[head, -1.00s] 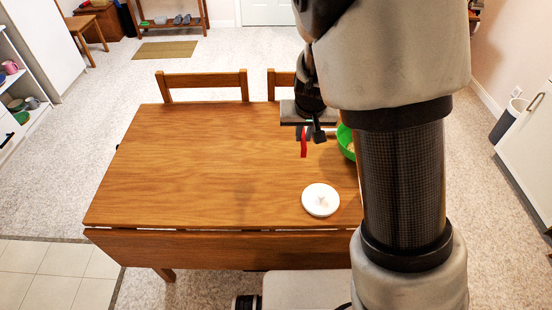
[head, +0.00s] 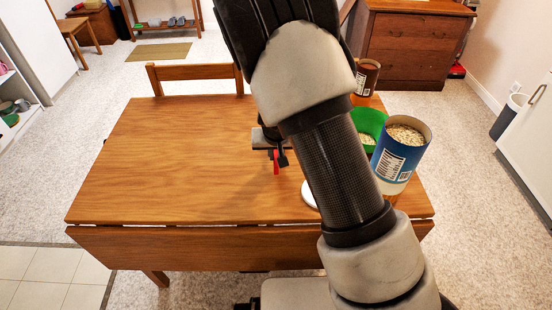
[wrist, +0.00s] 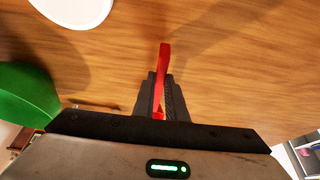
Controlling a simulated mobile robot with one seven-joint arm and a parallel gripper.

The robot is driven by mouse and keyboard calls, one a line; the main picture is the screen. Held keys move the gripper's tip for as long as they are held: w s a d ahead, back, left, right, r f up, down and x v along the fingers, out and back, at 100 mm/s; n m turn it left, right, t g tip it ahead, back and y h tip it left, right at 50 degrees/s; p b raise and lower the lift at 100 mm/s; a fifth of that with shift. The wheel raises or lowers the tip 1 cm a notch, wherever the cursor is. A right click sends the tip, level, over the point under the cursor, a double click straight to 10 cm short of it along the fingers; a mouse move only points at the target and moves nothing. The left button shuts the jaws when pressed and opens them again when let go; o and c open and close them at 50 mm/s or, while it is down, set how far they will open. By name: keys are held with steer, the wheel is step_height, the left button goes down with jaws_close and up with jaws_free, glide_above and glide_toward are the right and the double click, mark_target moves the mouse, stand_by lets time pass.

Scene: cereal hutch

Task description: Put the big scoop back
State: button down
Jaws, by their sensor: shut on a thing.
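My gripper (head: 277,158) is shut on a slim red thing, which I take to be the red scoop (head: 276,168). It is held above the wooden table, left of the green bowl. In the wrist view the red scoop (wrist: 163,62) shows as a narrow strip sticking out between the fingers (wrist: 160,100); its full shape and size cannot be told. A blue canister (head: 398,165) full of oats stands open at the table's right side. The green bowl (head: 369,121), with oats in it, is partly hidden behind the canister and my arm.
A white lid (head: 309,196) lies on the table (head: 170,160), partly hidden by my arm. A brown canister (head: 367,76) stands at the far right end. The table's left half is clear. A chair (head: 195,72) stands behind it.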

steer(key=shift+f, duration=0.55)
steer(key=shift+f, duration=0.15)
steer(key=c, duration=1.8)
jaws_free()
steer(key=shift+r, duration=0.2)
